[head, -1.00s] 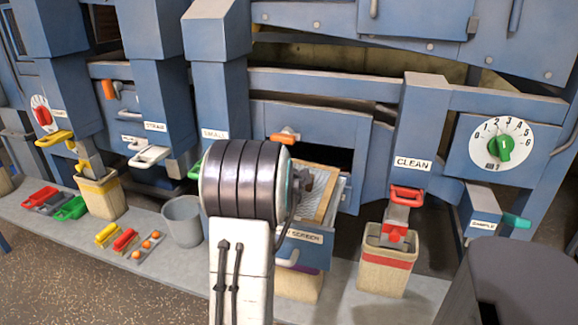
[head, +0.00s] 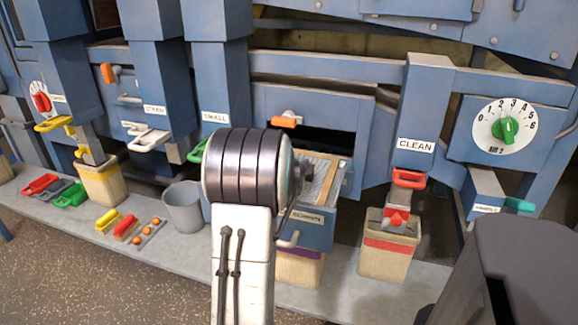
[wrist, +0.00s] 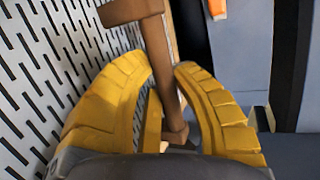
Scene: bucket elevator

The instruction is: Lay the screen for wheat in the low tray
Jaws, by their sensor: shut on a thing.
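In the wrist view, the yellow fingers of my gripper (wrist: 162,72) are closed around a brown wooden T-shaped handle (wrist: 158,45). Beside it, on the left, is a grey metal screen (wrist: 45,85) with long slots. In the head view, the screen with its pale wooden frame (head: 327,181) lies over a pulled-out blue drawer-like tray (head: 318,238) with a label that seems to read SCREEN. Whether the screen rests on the tray bottom or is held above it, I cannot tell. My arm hides its left part and most of my gripper.
An orange-handled latch (head: 286,121) is above the tray opening. The CLEAN spout (head: 408,178) and a red-banded bin (head: 389,250) stand to the right.

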